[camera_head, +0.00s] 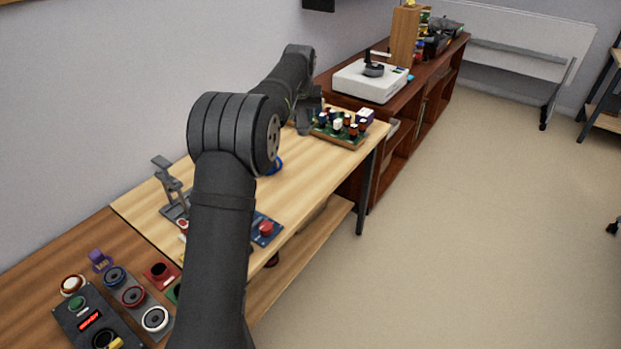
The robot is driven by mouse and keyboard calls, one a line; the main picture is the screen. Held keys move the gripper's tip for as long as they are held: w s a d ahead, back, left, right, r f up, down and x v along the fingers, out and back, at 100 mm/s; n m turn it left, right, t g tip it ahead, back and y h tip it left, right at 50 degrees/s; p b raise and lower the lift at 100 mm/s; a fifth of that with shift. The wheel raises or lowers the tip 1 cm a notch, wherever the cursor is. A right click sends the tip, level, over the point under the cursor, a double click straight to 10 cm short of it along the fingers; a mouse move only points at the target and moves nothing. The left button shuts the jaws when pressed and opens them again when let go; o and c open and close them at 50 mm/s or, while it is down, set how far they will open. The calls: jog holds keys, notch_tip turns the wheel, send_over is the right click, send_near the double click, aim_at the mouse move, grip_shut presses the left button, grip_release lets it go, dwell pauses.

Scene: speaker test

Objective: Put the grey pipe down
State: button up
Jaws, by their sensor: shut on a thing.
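My gripper (308,117) is at the far end of my arm, low over the back of the light wood table, just left of the green board. It is small and dark in this view, and my own arm partly hides it. It is shut on the grey pipe, but the pipe's outline cannot be told apart from the gripper's dark parts. Whether the pipe touches the table cannot be seen.
The green board (322,134) carries several small parts. A grey stand (166,178) and a blue box with a red button (266,232) stand nearer. Speakers and a control box (77,322) fill the brown table. The light table (318,172) has bare room at its right.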

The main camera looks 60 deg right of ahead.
jog(key=s+d+m, duration=0.2)
jog(key=s+d, duration=0.3)
jog(key=s, duration=0.6)
notch_tip(320, 180, down, 11)
jog(key=shift+w+d+f+n, duration=0.15)
jog(key=shift+w+f+n, duration=0.35)
jog(key=shift+w+f, duration=1.4)
jog(key=shift+w+d+f+n, duration=0.1)
jog(key=shift+w+f+n, duration=0.4)
jog(key=shift+w+f, duration=1.45)
jog(key=shift+w+d+f+n, duration=0.15)
jog(key=shift+w+f+n, duration=0.35)
jog(key=shift+w+f, duration=1.4)
jog(key=shift+w+r, duration=0.25)
jog(key=shift+w, duration=0.05)
jog(key=o, duration=1)
jog(key=shift+o, duration=0.2)
